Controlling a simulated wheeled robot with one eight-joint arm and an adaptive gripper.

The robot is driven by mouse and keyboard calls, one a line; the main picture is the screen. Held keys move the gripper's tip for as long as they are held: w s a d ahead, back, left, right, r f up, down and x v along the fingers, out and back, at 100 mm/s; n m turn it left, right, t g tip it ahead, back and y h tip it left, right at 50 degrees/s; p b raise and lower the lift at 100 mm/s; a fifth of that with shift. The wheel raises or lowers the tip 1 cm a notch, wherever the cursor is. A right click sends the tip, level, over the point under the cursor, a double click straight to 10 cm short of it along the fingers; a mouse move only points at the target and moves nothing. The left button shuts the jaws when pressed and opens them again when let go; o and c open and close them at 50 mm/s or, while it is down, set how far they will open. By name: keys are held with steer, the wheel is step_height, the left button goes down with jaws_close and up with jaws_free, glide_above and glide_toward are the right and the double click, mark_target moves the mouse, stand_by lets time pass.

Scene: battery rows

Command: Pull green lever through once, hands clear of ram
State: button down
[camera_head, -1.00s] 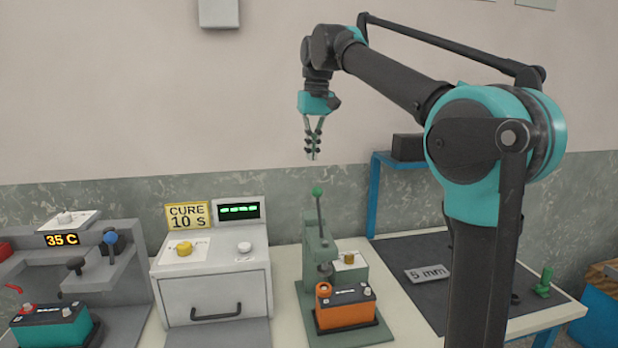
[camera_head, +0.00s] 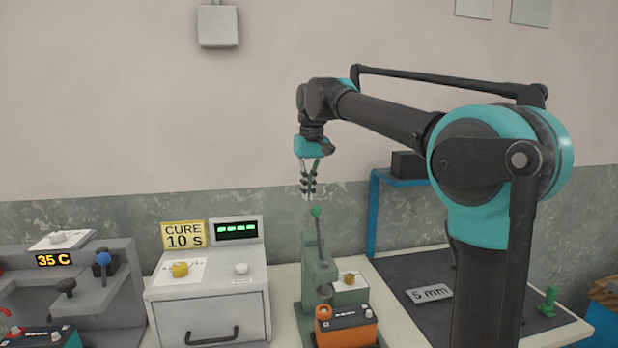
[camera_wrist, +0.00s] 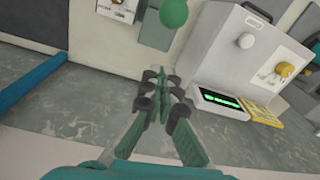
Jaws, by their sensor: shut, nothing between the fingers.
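The green lever (camera_head: 319,236) stands upright on the green press (camera_head: 318,276), with a round green knob (camera_head: 316,211) at its top. The knob also shows at the top of the wrist view (camera_wrist: 173,13). My gripper (camera_head: 308,195) points down just above the knob, slightly to its left in the head view, and looks apart from it. Its fingers (camera_wrist: 160,97) are shut and empty. An orange battery (camera_head: 346,327) with a dark top sits at the front of the press, below the ram (camera_head: 325,291).
A grey curing box (camera_head: 207,301) with a yellow "CURE 10 S" sign (camera_head: 184,234) stands left of the press. A grey station with a 35 C display (camera_head: 54,260) is farther left. A dark mat with a "5 mm" plate (camera_head: 429,293) lies right, near a blue-legged shelf (camera_head: 374,212).

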step_height(320, 180, down, 3)
steer(key=shift+a+f, duration=0.1)
steer(key=shift+f, duration=0.1)
steer(key=shift+s+d+r, duration=0.3)
steer(key=shift+s, duration=0.3)
steer(key=shift+s+d+r, duration=0.25)
steer(key=shift+s+d, duration=0.05)
steer(key=shift+s, duration=0.3)
steer(key=shift+s+d+r, duration=0.2)
steer(key=shift+s+d, duration=0.05)
steer(key=shift+s, duration=0.3)
steer(key=shift+s, duration=0.1)
